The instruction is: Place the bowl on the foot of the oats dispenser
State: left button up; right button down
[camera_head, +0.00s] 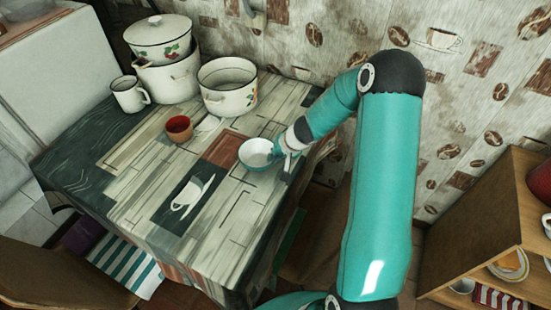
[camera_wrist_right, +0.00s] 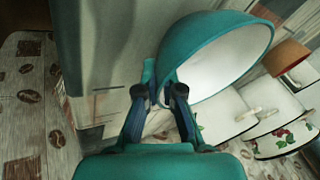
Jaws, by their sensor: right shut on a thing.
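The bowl (camera_head: 256,153), teal outside and white inside, is over the right part of the table in the head view. My right gripper (camera_head: 286,160) is at its right side, shut on its rim. In the right wrist view the bowl (camera_wrist_right: 215,62) is large and tilted in the picture, with its rim between the fingertips of the right gripper (camera_wrist_right: 163,95). I cannot tell whether the bowl touches the table. I cannot make out an oats dispenser or its foot in either view. My left gripper is not in view.
On the table (camera_head: 110,200) stand a red-brown cup (camera_head: 179,128), an open white pot (camera_head: 228,90), a white mug (camera_head: 129,94) and a lidded pot (camera_head: 160,40) above another pot (camera_head: 168,80). A shelf (camera_head: 480,215) stands at right. The table's front middle is clear.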

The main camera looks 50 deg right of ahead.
jog(key=shift+r, duration=0.1)
jog(key=c, duration=1.3)
grip_release()
